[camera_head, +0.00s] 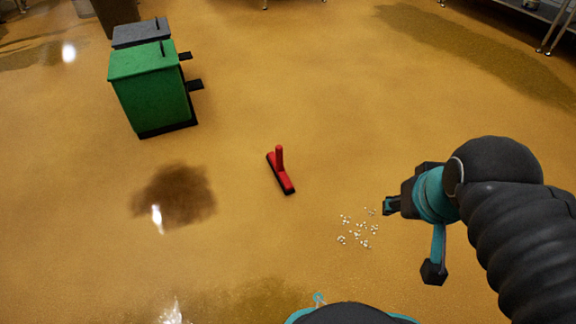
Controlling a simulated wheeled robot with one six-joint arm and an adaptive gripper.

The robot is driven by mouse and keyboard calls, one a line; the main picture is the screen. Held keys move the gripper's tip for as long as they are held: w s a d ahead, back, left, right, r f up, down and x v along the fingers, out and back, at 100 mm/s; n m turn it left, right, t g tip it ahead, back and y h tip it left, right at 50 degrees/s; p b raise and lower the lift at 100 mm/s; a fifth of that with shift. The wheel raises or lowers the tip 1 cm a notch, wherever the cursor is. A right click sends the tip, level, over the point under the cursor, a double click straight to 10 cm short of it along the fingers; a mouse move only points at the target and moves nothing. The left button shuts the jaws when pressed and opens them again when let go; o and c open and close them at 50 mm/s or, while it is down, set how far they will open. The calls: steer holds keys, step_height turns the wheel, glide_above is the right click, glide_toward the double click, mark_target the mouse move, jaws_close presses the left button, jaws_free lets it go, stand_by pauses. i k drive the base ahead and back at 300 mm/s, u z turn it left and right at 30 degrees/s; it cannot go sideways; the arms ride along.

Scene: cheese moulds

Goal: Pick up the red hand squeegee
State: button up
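The red hand squeegee (279,174) lies on the yellow-brown floor near the middle of the view. Its short red handle stands up from a red head with a dark edge. My gripper (388,206) is to the right of the squeegee and a little nearer to me, clearly apart from it. The fingers are small and dark at this angle, so I cannot tell whether they are open or shut. I see nothing held in them.
A green pedal bin (150,88) and a grey bin (141,33) stand at the upper left. White crumbs (358,230) lie on the floor near my gripper. A dark wet patch (174,195) is left of the squeegee. The floor around the squeegee is clear.

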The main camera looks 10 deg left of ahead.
mark_target(279, 161)
steer(key=i, duration=1.05)
steer(key=u, duration=0.95)
